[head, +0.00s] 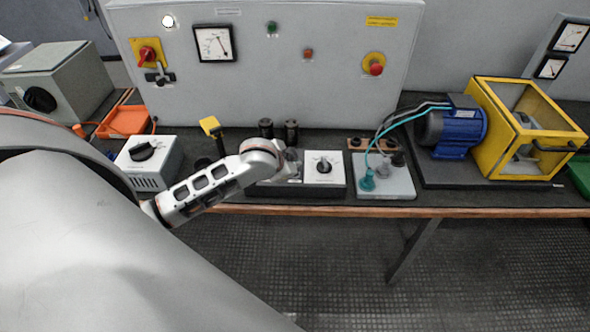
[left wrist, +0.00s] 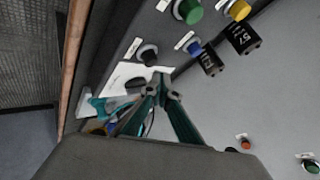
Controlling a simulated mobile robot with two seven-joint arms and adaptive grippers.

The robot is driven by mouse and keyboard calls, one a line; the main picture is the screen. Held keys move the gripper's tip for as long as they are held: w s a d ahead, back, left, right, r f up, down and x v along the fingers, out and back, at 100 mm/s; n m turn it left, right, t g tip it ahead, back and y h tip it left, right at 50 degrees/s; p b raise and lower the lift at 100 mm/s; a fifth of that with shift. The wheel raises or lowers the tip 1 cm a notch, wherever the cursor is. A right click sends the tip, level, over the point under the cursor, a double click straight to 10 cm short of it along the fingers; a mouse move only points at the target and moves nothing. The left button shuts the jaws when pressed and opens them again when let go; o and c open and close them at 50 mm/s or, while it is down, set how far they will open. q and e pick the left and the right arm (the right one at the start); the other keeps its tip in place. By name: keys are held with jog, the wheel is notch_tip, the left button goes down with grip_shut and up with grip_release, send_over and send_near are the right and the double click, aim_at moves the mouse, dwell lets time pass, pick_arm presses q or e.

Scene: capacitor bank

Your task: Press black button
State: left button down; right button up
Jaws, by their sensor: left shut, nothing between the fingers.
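A dark capacitor bank box (head: 318,190) stands at the table's front edge in the head view, with a white dial panel (head: 340,172) on its right part. In the left wrist view a round black button or knob (left wrist: 148,54) sits on the dark panel beside a small white label. My left gripper (left wrist: 163,92) is shut and empty; its fingertips show just below the black button, over the white panel. Whether they touch anything I cannot tell. In the head view the left gripper (head: 291,166) is small, above the box and partly hidden by my wrist.
Green (left wrist: 188,11), blue (left wrist: 194,46) and yellow (left wrist: 238,9) terminals sit near the black one. Two black capacitors (head: 292,130) stand behind. A grey block with cables (head: 386,184) is to the right. A tall grey cabinet (head: 270,85) closes the back.

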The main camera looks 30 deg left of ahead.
pick_arm(q)
jog(key=shift+r, duration=2.45)
jog(key=s+d+f+n+h, duration=0.1)
jog(key=s+d+f, duration=0.3)
jog(key=f, duration=0.2)
jog(key=s+d+f+h, duration=0.1)
jog(key=s+d+f, duration=0.3)
jog(key=s+f, duration=0.15)
jog(key=s+d+f+n, duration=0.1)
jog(key=s+d+f, duration=0.1)
jog(key=s, duration=0.3)
jog(key=s+d+f, duration=0.2)
jog(key=s+f, duration=0.1)
jog(key=s, duration=0.2)
jog(key=s+d+f+n+t+h, duration=0.1)
jog(key=s+d+f, duration=0.1)
jog(key=s, duration=0.3)
jog(key=shift+s+d+f+n, duration=0.2)
jog(key=shift+d+f+n, duration=0.15)
jog(key=shift+f, duration=0.4)
